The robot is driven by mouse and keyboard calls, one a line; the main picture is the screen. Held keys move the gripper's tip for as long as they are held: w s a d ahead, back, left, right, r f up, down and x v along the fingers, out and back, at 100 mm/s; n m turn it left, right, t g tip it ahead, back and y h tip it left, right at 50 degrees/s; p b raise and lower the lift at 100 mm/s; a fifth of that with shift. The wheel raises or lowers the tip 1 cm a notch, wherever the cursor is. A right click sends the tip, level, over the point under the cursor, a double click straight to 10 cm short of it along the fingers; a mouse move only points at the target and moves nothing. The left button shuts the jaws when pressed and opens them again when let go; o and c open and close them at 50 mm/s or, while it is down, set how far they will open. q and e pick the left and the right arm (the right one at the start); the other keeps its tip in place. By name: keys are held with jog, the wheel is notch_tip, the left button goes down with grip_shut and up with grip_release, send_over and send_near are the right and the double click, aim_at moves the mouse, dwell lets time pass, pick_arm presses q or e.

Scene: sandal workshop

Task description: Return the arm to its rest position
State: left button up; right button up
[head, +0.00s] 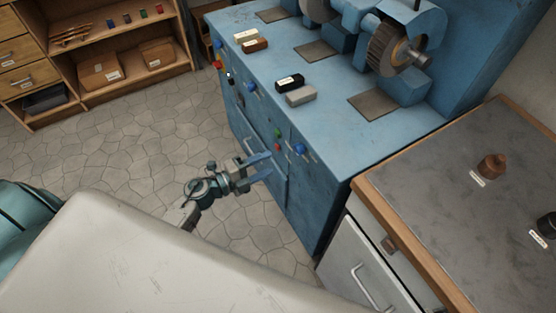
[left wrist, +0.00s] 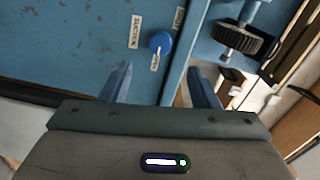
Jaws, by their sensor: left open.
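My left gripper (head: 267,163) hangs in front of the blue machine cabinet (head: 325,195), its fingers pointing at the cabinet front. Its fingers are apart with nothing between them. In the left wrist view, the two blue fingers (left wrist: 160,70) stand apart and empty below a blue knob (left wrist: 161,43) on the blue panel. I cannot tell how far the fingertips are from the panel. My left forearm runs down behind my pale body cover in the head view. My right gripper is not in view.
Blue knobs (head: 299,149) stick out from the cabinet front. Grinding wheels (head: 391,50) and blocks (head: 290,82) are on its top. A grey-topped workbench (head: 440,165) stands at the right. A wooden shelf (head: 110,55) is at the back left. Stone floor (head: 135,140) between is clear.

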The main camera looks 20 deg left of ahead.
pick_arm(q)
jog(key=shift+v, duration=1)
jog(key=s+a+f+n+g+y, duration=0.1)
jog(key=s+a+f+n+y, duration=0.3)
jog(key=f, duration=0.6)
jog(key=s+a+f+n+g+y, duration=0.1)
jog(key=s+a+f+n+y, duration=0.15)
jog(key=f+n, duration=0.55)
jog(key=s+a+f+n+y, duration=0.2)
jog(key=a+f+n+y, duration=0.15)
jog(key=f, duration=0.75)
jog(key=s+d+f+n+g, duration=0.1)
jog(key=s+f+n+g, duration=0.1)
jog(key=s+f, duration=0.4)
jog(key=s+d+f+n+g+y, duration=0.1)
jog(key=s+f+n+g, duration=0.2)
jog(key=s, duration=1.1)
jog(key=s+d+f+n+g, duration=0.1)
jog(key=s+f+n+g, duration=0.2)
jog(key=s+f, duration=0.7)
jog(key=g, duration=0.2)
jog(key=shift+g+y, duration=0.3)
jog(key=shift+f, duration=0.15)
jog(key=shift+c, duration=0.2)
